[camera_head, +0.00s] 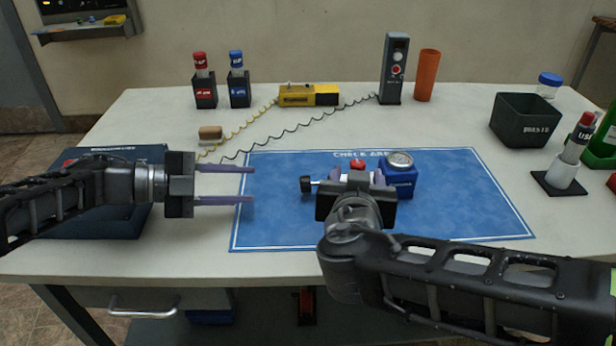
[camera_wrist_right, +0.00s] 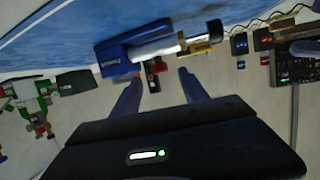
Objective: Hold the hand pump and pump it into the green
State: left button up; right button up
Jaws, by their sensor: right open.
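The hand pump, a blue block with a round gauge (camera_head: 400,165), sits on the blue mat (camera_head: 470,195). A black knob (camera_head: 306,185) sticks out at its left and a red part (camera_head: 357,164) shows on top. In the right wrist view the pump's blue body (camera_wrist_right: 122,56) joins a silver cylinder. My right gripper (camera_head: 359,177) is open in front of the pump and hides its middle; its fingers (camera_wrist_right: 158,83) also show apart in the wrist view. I cannot tell whether they touch the pump. My left gripper (camera_head: 252,185) is open and empty, left of the knob.
A yellow device (camera_head: 308,95), a dark meter (camera_head: 394,68) and an orange cup (camera_head: 427,76) stand at the back. Two small holders are at back left. A black bin (camera_head: 525,121) and a white holder stand right. A dark blue tray (camera_head: 90,220) lies under my left arm.

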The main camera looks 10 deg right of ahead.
aim_at(358, 168)
jog(key=x, duration=0.7)
jog(key=shift+s, duration=0.1)
grip_shut()
dwell(0.4)
dwell(1.7)
